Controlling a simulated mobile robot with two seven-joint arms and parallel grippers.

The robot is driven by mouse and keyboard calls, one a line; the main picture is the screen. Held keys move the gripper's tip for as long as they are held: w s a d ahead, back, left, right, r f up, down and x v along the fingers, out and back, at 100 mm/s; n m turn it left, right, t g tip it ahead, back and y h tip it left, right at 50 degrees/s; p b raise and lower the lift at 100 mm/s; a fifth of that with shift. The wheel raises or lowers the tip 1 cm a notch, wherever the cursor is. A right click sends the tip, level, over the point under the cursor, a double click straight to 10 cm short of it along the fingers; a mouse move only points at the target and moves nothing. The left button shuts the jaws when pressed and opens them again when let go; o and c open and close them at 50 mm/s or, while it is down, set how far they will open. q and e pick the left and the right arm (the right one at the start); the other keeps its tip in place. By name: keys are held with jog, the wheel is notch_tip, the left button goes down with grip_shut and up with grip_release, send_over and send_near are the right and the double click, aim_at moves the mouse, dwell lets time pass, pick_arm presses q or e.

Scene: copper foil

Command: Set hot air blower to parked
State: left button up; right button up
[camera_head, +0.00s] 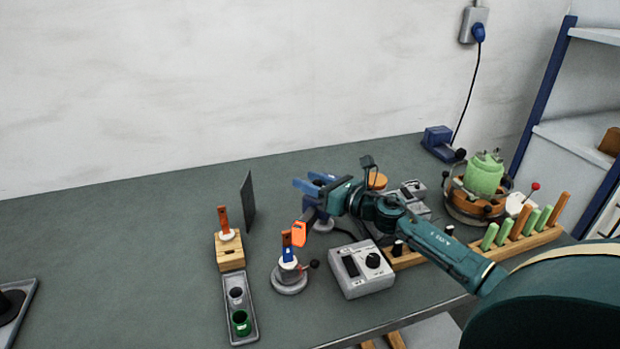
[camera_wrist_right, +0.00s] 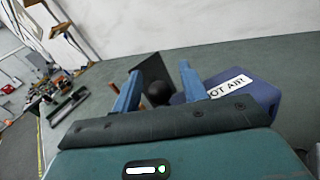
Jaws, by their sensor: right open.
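The hot air blower (camera_wrist_right: 262,98) is a dark blue box with a white label reading "OT AIR", at the right of the wrist view. A black round knob (camera_wrist_right: 157,93) shows between the fingers of my right gripper (camera_wrist_right: 160,72); I cannot tell whether they touch it. The fingers are blue, spread apart and hold nothing I can see. In the head view my right gripper (camera_head: 306,182) is over the middle of the bench, reaching left. It hides most of what lies under it, where a blue part (camera_head: 319,213) shows. My left gripper is out of view.
A dark upright panel (camera_head: 247,203) stands left of my right gripper. A grey control box (camera_head: 361,270), a round stand (camera_head: 289,281) and a wooden block (camera_head: 229,254) stand in front. A blue device (camera_head: 437,142) with a cord is at the back right. The bench's left is mostly clear.

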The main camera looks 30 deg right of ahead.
jog(key=shift+w+a, duration=0.15)
jog(key=shift+w, duration=0.05)
jog(key=shift+c, duration=0.5)
grip_shut()
